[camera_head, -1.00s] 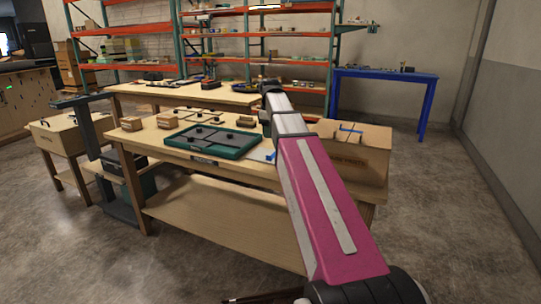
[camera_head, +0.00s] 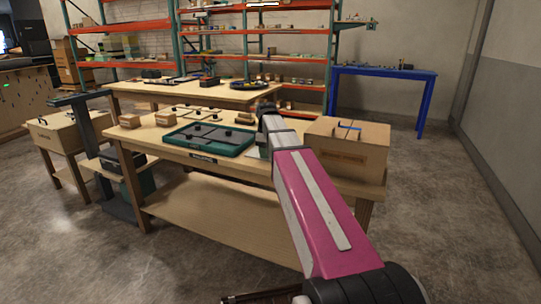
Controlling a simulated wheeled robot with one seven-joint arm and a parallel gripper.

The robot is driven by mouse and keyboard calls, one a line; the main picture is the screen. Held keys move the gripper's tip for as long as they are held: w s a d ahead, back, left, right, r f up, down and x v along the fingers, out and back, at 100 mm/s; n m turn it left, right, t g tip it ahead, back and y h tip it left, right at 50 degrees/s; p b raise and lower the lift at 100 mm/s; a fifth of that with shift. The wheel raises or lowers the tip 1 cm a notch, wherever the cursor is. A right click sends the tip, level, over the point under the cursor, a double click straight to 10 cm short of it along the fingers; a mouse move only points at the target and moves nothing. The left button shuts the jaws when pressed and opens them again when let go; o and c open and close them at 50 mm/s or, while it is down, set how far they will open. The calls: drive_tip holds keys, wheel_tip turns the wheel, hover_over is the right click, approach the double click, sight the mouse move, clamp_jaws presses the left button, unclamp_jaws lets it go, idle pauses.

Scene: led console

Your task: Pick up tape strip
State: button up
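A thin blue strip (camera_head: 349,127), which looks like the tape strip, lies on top of a cardboard box (camera_head: 345,157) at the right end of the front workbench. Small dark pieces are beside it, too small to make out. My arm (camera_head: 312,205) reaches from the bottom right up over the bench, and its far end (camera_head: 268,112) is left of the box, apart from the strip in the picture. My gripper cannot be made out; it is hidden behind the arm links. Whether it holds anything is not shown.
A green-edged tray with dark panels (camera_head: 210,139) lies on the front workbench (camera_head: 142,137), with small cardboard boxes (camera_head: 129,120) to its left. A second wooden table (camera_head: 185,92) stands behind. A blue table (camera_head: 385,73) is at the back right. The floor at right is clear.

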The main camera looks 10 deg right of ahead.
drive_tip(key=shift+f, duration=0.1)
clamp_jaws()
idle(0.3)
drive_tip(key=shift+r, duration=0.7)
wheel_tip(320, 180, up, 2)
drive_tip(key=shift+r, duration=0.15)
drive_tip(key=s+a+r, duration=0.5)
drive_tip(key=a+r, duration=0.5)
drive_tip(key=r, duration=0.1)
drive_tip(key=shift+a+r, duration=0.2)
drive_tip(key=shift+s, duration=0.1)
